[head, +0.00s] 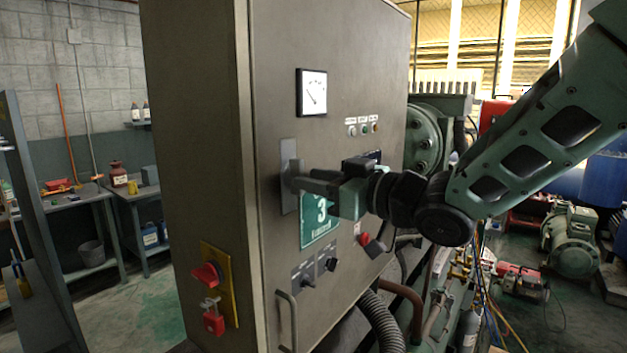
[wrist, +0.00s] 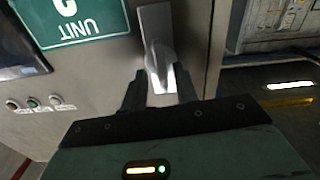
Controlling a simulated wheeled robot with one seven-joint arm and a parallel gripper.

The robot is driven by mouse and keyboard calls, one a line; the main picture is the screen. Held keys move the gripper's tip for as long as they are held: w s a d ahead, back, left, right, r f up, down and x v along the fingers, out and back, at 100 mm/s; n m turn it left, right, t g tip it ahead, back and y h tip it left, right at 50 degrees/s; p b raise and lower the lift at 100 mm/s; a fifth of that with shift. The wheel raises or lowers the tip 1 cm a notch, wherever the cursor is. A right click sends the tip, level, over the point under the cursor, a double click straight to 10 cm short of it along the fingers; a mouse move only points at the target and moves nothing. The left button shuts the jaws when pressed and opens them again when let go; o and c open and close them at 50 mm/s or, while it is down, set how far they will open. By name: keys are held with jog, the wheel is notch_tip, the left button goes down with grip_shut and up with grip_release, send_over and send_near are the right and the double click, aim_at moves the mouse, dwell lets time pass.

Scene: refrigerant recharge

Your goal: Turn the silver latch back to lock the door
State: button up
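The silver latch (wrist: 158,65) is on the grey cabinet door (head: 345,60), near the door's left edge in the head view. Its metal plate (head: 289,160) shows there, but my gripper hides most of the handle. My gripper (head: 298,182) reaches in from the right, level with the latch. In the wrist view my gripper's two dark fingers (wrist: 160,85) stand on either side of the latch handle. They are spread apart, and a gap seems to show beside the handle. The door looks flush with the cabinet.
A red switch (head: 207,275) and a red padlock (head: 213,321) are on the cabinet's left side. A green unit sign (head: 318,228), a gauge (head: 312,92) and a door handle (head: 287,318) are on the door. Hoses and pipes crowd the lower right.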

jog(key=v, duration=0.8)
jog(key=shift+b, duration=0.35)
jog(key=s+d+f+m+g+h+b, duration=0.15)
jog(key=s+f+h+b, duration=0.3)
jog(key=f, duration=0.65)
jog(key=s+d+f+m+g+h+b, duration=0.1)
jog(key=s+f+m+g+h+b, duration=0.3)
jog(key=f, duration=0.7)
jog(key=s+d+f+n+g+h+b, duration=0.1)
jog(key=s+f+g+h, duration=0.1)
jog(key=s+f, duration=0.3)
jog(key=s+d+f+n+g+h+b, duration=0.1)
jog(key=s+f, duration=0.4)
jog(key=s, duration=0.6)
jog(key=shift+s+d+g+h+b, duration=0.15)
jog(key=shift+d+g+h+b, duration=0.55)
jog(key=shift+g+h, duration=0.45)
